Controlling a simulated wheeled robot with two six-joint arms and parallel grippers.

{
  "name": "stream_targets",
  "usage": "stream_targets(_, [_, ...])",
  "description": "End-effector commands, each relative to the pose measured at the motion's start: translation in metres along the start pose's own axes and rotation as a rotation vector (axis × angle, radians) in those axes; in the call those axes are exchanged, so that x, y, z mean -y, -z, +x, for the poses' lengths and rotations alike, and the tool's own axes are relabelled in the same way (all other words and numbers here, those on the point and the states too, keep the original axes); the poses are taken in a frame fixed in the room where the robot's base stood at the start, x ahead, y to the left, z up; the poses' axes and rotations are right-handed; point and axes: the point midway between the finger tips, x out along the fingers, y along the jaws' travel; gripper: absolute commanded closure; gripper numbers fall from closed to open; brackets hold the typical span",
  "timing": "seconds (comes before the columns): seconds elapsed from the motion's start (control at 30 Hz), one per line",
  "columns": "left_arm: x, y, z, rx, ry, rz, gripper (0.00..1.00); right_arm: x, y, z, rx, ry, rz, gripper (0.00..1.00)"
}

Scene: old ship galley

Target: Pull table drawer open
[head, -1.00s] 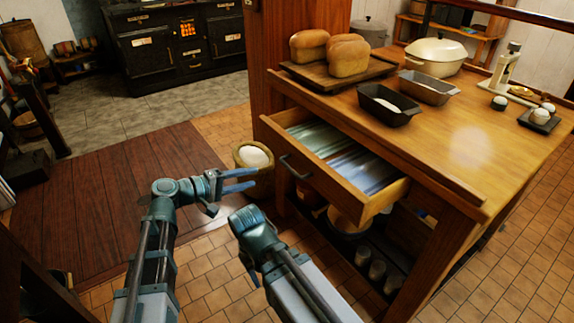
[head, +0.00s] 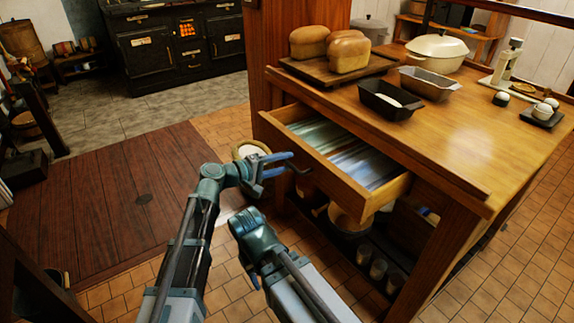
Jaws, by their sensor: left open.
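The wooden table drawer (head: 327,184) stands pulled partly out of the table (head: 480,160). Flat striped contents in blue, green and white show inside it. Its dark handle (head: 299,168) is on the front face and partly hidden by my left gripper. My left gripper (head: 284,164) is open, with its blue fingers at the handle's left end. I cannot tell whether they touch the handle or sit around it. My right gripper (head: 249,274) hangs low in front of the drawer, apart from it and pointing down. Its jaws are too unclear to read.
On the tabletop are a board with loaves (head: 349,55), two loaf tins (head: 391,99) and a cream pot (head: 436,47). A basket (head: 250,149) stands behind my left gripper. A shelf under the drawer holds pots and cups (head: 378,268).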

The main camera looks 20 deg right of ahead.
Motion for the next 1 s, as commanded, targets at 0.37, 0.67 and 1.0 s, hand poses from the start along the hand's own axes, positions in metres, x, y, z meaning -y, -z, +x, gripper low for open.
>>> stream_targets(0.37, [-0.0002,-0.0003,0.0149,0.0,0.0,0.0,0.53,0.0002,0.0002,0.0029,0.0,-0.001,0.0,0.5])
stream_targets(0.67, [-0.0002,-0.0004,0.0146,0.0,0.0,0.0,0.82,0.0002,0.0002,0.0029,0.0,-0.001,0.0,0.5])
stream_targets(1.0, [0.0,-0.0004,0.0145,0.001,0.0,0.001,1.0,0.0001,0.0002,0.0029,0.0,-0.001,0.0,0.5])
